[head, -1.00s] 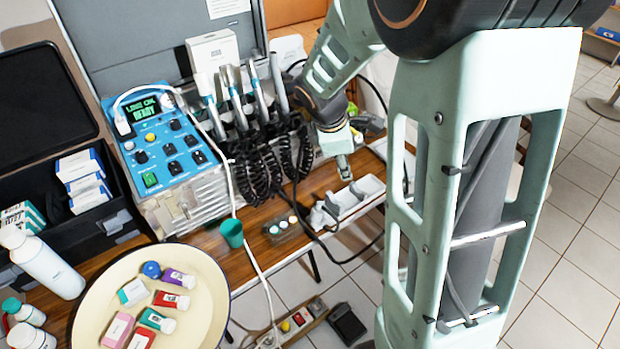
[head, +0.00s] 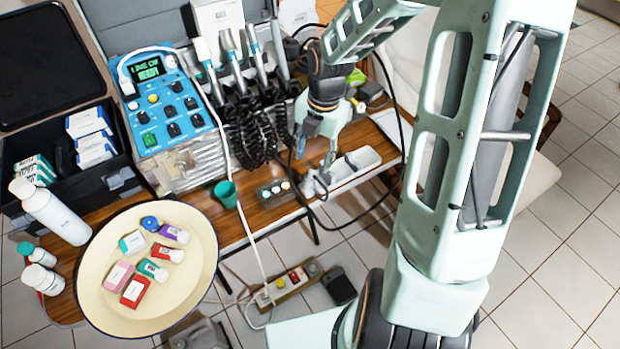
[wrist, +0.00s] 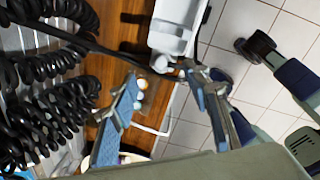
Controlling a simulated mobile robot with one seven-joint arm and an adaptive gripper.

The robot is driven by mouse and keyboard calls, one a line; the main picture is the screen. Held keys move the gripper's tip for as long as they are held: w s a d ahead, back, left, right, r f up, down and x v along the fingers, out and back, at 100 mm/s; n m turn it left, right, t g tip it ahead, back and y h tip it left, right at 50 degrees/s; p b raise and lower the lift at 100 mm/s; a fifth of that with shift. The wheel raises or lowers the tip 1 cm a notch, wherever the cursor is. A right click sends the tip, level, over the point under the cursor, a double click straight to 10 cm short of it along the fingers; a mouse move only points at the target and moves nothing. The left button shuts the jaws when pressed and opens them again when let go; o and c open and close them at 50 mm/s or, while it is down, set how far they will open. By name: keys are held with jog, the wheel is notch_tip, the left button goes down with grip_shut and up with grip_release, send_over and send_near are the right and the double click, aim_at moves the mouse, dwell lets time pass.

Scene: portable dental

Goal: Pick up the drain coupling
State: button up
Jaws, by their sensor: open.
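My gripper (head: 315,155) is open and empty, pointing down over the table's front edge; in the wrist view its two blue-grey fingers (wrist: 168,115) stand wide apart. A white tray-like holder (head: 367,171) lies at the table edge just right of my gripper and also shows at the top of the wrist view (wrist: 178,12). A small pale rounded fitting (head: 309,186) sits at the holder's left end, below my fingers. It may be the drain coupling, but I cannot tell for sure. The fingers partly hide this area in the head view.
A small block with round white knobs (head: 273,190) and a green cup (head: 226,193) stand to the left. Black coiled hoses (head: 255,130) hang close behind my gripper. A large cream basin (head: 98,262) holds several small containers. A black cable loops near the holder.

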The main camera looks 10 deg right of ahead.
aim_at(312, 171)
jog(key=f, duration=0.2)
jog(key=f+b, duration=0.1)
jog(key=f, duration=0.5)
jog(key=shift+w+a+f, duration=0.1)
jog(key=shift+w+a, duration=0.1)
jog(key=shift+w, duration=0.15)
grip_shut()
jog(key=shift+r, duration=0.2)
jog(key=shift+r, duration=0.2)
jog(key=r, duration=0.3)
jog(key=shift+s+r, duration=0.2)
jog(key=shift+s, duration=0.05)
jog(key=s+a+r+p, duration=0.2)
jog(key=s+r, duration=0.2)
jog(key=s, duration=0.2)
jog(key=s+a+r+p, duration=0.2)
jog(key=s+r, duration=0.3)
jog(key=s, duration=0.1)
jog(key=shift+s+a+p, duration=0.3)
jog(key=shift+s+p, duration=0.05)
jog(key=shift+s, duration=0.05)
